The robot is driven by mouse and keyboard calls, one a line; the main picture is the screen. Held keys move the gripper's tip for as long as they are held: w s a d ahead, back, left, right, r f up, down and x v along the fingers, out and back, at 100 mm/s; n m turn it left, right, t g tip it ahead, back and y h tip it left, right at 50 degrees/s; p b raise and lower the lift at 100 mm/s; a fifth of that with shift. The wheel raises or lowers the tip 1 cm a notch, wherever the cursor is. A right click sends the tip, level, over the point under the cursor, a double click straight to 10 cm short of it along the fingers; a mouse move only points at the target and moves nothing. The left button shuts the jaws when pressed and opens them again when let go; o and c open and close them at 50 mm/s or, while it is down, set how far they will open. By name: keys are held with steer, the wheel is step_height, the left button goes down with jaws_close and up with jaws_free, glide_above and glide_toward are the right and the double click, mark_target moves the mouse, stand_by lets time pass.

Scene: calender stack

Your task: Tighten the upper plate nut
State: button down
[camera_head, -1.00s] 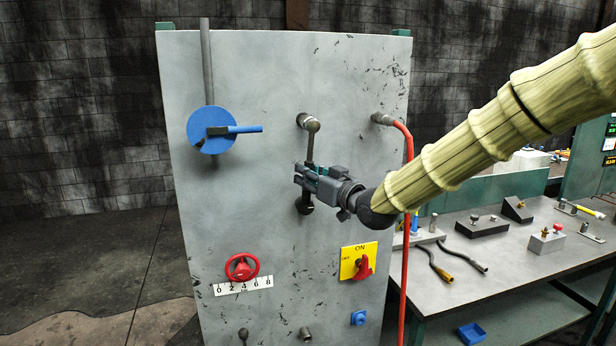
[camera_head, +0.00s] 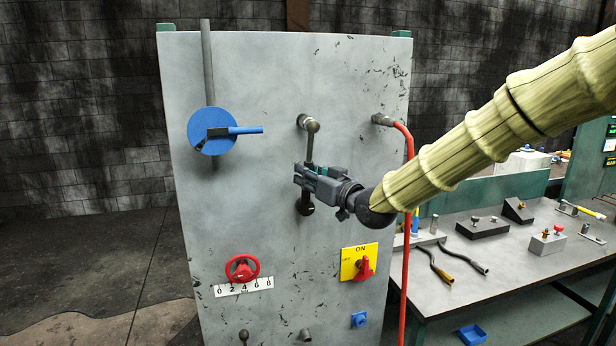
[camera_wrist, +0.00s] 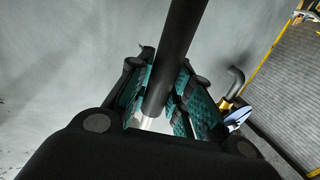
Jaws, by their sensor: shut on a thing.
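A dark wrench-like bar (camera_head: 310,148) hangs nearly upright on the front of the grey panel. Its rounded metal head (camera_head: 308,122) sits at a fitting in the upper middle of the panel. I cannot see a separate nut there; the head covers whatever is behind it. My gripper (camera_head: 306,177) comes from the right and is shut on the bar below the head. The bar's dark lower end (camera_head: 304,207) sticks out under the jaws. In the wrist view the bar (camera_wrist: 178,50) passes between the teal-lined fingers (camera_wrist: 165,105), with a bright metal part below.
The grey panel (camera_head: 240,200) carries a blue disc with lever (camera_head: 205,132), a red handwheel (camera_head: 241,268), a yellow switch plate (camera_head: 349,263) and a red hose (camera_head: 408,200) close to my arm. A workbench (camera_head: 510,262) with tools stands at the right.

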steer(key=shift+w+a, duration=0.3)
steer(key=shift+w, duration=0.65)
stand_by(0.3)
steer(key=c, duration=2.1)
jaws_free()
jaws_close()
steer(key=shift+s+a+b, duration=0.1)
steer(key=shift+a+b, duration=0.1)
steer(key=shift+b, duration=0.1)
steer(key=shift+a+r+m, duration=0.15)
steer(key=shift+a+m, duration=0.15)
steer(key=shift+m, duration=0.2)
steer(key=shift+s+a+t+b, duration=0.1)
steer(key=shift+a+t+b, duration=0.05)
steer(key=shift+t+b, duration=0.2)
steer(key=shift+s+a+m+y, duration=0.15)
steer(key=shift+a+m+y, duration=0.2)
steer(key=shift+m, duration=0.15)
